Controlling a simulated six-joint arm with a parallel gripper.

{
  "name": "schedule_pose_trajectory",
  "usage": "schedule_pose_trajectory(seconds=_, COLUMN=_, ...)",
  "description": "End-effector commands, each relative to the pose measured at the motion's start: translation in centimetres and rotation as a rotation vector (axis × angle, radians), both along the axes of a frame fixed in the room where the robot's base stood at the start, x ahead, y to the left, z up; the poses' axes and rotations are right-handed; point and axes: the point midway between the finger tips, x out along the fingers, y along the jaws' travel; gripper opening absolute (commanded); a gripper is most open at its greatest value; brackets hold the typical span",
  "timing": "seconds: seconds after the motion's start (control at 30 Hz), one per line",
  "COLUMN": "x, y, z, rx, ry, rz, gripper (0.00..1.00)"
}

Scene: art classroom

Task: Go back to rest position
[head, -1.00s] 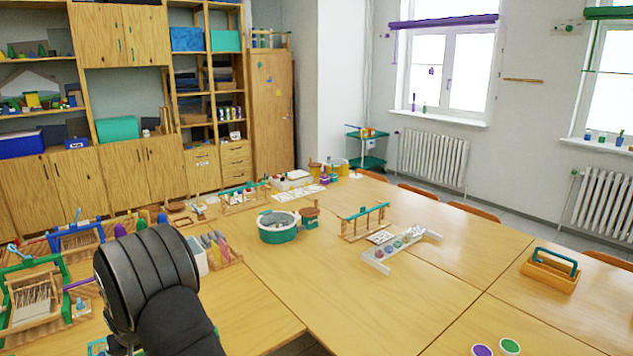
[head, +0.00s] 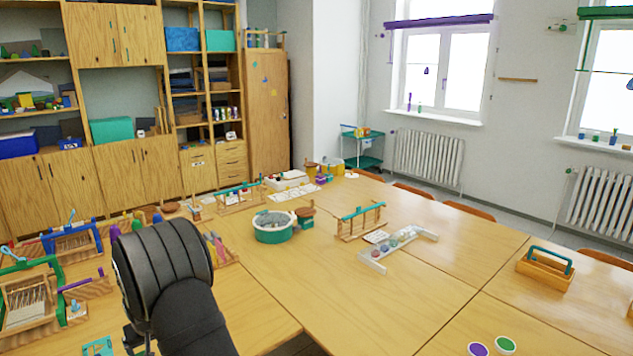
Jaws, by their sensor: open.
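My black arm rises from the bottom of the head view at left, in front of the table. Its thick rounded joint hides part of the craft things behind it. My gripper's fingers do not show in the head view. No held object shows.
Joined wooden tables (head: 300,290) have clear room at the centre and front right. Small looms (head: 30,300) crowd the left. Two round paint pots (head: 505,345) sit at front.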

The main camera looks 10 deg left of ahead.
Motion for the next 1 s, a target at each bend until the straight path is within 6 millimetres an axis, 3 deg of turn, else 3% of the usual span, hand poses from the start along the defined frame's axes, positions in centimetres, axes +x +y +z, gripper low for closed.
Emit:
schedule_pose_trajectory(seconds=0.37, x=2.4, y=-6.2, z=3.8, rx=0.001, ry=0.001, rz=-0.007, gripper=0.92)
schedule_pose_trajectory(seconds=1.0, x=11.6, y=-15.3, z=3.7, rx=-0.003, ry=0.001, rz=-0.177, gripper=0.92)
